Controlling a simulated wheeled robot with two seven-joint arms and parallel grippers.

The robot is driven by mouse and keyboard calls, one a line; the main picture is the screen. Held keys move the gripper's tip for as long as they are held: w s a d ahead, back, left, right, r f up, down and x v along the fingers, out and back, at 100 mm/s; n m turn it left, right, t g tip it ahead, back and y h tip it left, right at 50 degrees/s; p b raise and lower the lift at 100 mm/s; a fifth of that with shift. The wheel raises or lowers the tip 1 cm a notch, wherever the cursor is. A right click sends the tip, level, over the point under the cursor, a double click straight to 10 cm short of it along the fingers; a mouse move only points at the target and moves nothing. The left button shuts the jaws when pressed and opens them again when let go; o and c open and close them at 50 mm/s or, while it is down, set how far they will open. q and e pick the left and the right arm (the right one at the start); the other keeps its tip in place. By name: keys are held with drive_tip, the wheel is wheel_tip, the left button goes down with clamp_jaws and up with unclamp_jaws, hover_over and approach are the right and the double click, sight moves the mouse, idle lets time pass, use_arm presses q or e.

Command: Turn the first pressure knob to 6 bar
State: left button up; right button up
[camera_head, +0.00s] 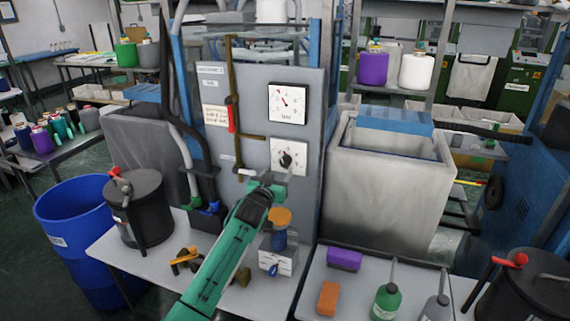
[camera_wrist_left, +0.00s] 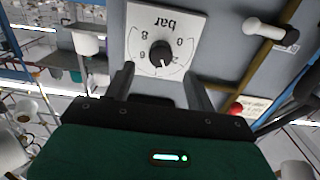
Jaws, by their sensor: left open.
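The pressure knob (camera_head: 286,159) is a black knob on a white square dial plate on the grey panel. In the left wrist view the knob (camera_wrist_left: 161,53) appears upside down under the word "bar". Its light mark points roughly toward the bottom of that picture; I cannot read its exact value. A square gauge (camera_head: 288,103) sits above it, its needle pointing up and left. My left gripper (camera_head: 265,184) is open and empty, just below and left of the dial in the head view. In the wrist view its fingers are spread, short of the knob. My right gripper is out of view.
A brass pipe with a red lever (camera_head: 232,118) runs left of the dial. An orange-topped knob on a small unit (camera_head: 279,240) stands below the panel, close to my left arm. A black pot (camera_head: 137,205) is on the left of the table, and a grey tub (camera_head: 385,195) stands right.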

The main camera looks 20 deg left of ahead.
sight(284, 164)
use_arm(q)
drive_tip(key=w, duration=0.4)
drive_tip(key=shift+w+p, duration=0.35)
drive_tip(key=shift+w, duration=1.1)
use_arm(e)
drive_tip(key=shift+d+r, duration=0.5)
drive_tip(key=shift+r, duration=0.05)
use_arm(q)
drive_tip(key=shift+d, duration=0.1)
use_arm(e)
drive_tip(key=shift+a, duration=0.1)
use_arm(q)
drive_tip(key=shift+c, duration=0.9)
drive_tip(key=c, duration=0.8)
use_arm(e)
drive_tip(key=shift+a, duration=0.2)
